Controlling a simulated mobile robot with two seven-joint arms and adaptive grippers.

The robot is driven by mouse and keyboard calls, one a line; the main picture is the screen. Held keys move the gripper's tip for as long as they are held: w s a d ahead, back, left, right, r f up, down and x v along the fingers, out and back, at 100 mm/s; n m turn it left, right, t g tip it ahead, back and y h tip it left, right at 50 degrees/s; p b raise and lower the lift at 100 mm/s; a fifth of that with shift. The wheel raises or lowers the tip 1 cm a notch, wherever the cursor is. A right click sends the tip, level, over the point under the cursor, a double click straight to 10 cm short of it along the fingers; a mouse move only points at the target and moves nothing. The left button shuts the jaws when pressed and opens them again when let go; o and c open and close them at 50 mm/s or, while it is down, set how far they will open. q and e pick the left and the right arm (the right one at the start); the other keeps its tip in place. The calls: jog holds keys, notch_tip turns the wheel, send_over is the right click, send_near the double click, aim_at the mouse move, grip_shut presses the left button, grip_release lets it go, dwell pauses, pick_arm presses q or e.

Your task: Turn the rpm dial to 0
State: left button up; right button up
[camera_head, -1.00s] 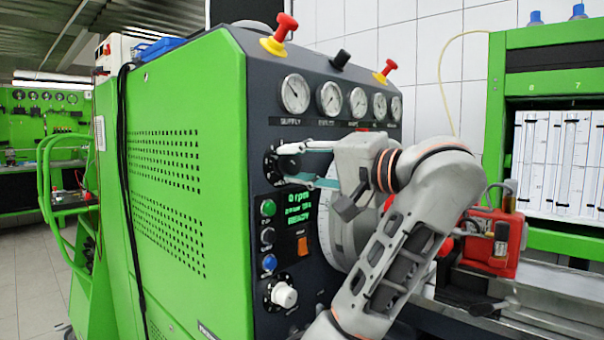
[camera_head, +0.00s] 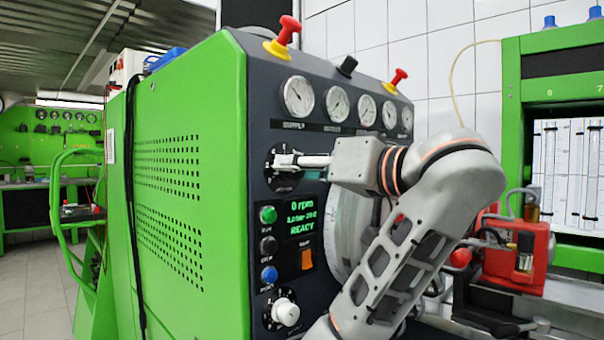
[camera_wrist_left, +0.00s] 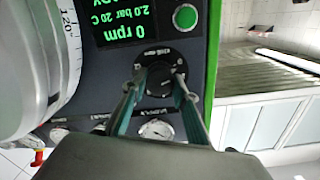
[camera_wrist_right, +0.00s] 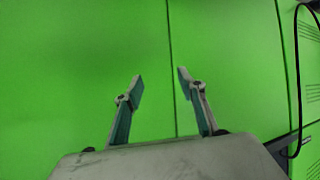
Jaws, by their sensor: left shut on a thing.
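The rpm dial (camera_wrist_left: 159,84) is a round black knob on a dark panel with a printed scale. In the head view its dark plate (camera_head: 284,182) shows above the green display, with the knob mostly hidden by my fingers. My left gripper (camera_head: 282,160) reaches it from the right. In the left wrist view my left gripper (camera_wrist_left: 159,79) has one finger on each side of the knob, shut on it. The display (camera_head: 301,215) reads 0 rpm. My right gripper (camera_wrist_right: 160,83) is open and empty in front of a green surface.
Green, black and blue buttons (camera_head: 268,245) and a white knob (camera_head: 285,312) sit below the dial. Several round gauges (camera_head: 298,96) line the panel above, with red knobs (camera_head: 290,28) on top. A red unit (camera_head: 520,255) stands to the right.

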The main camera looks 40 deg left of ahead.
pick_arm(q)
jog(key=shift+f+n, duration=0.1)
jog(key=shift+n, duration=0.9)
jog(key=o, duration=1)
jog(key=shift+o, duration=0.5)
